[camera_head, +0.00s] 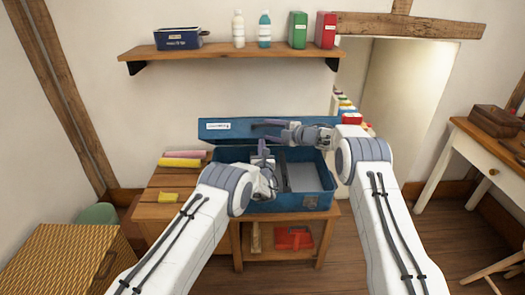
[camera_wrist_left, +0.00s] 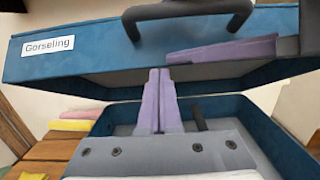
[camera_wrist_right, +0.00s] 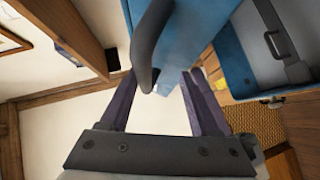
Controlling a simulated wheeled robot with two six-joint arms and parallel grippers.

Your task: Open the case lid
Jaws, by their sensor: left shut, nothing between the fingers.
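The blue case (camera_head: 322,190) stands on a wooden bench, its grey inside visible. Its lid (camera_head: 215,136) is raised at the back, with the label facing me. In the left wrist view, the lid (camera_wrist_left: 100,60) shows its blue front wall and a dark handle (camera_wrist_left: 187,14), above the open case. My left gripper (camera_head: 262,148) is shut and empty, over the case opening below the lid. My right gripper (camera_head: 268,127) is at the lid front. In the right wrist view its fingers (camera_wrist_right: 155,82) are apart, with the handle (camera_wrist_right: 146,45) close by; I cannot tell whether it touches.
A wall shelf (camera_head: 230,50) with bottles and boxes hangs above the case. Rolled cloths (camera_head: 182,158) lie on the bench (camera_head: 158,210) at left. A wicker chest (camera_head: 65,262) stands at front left, and a side table (camera_head: 487,145) at right.

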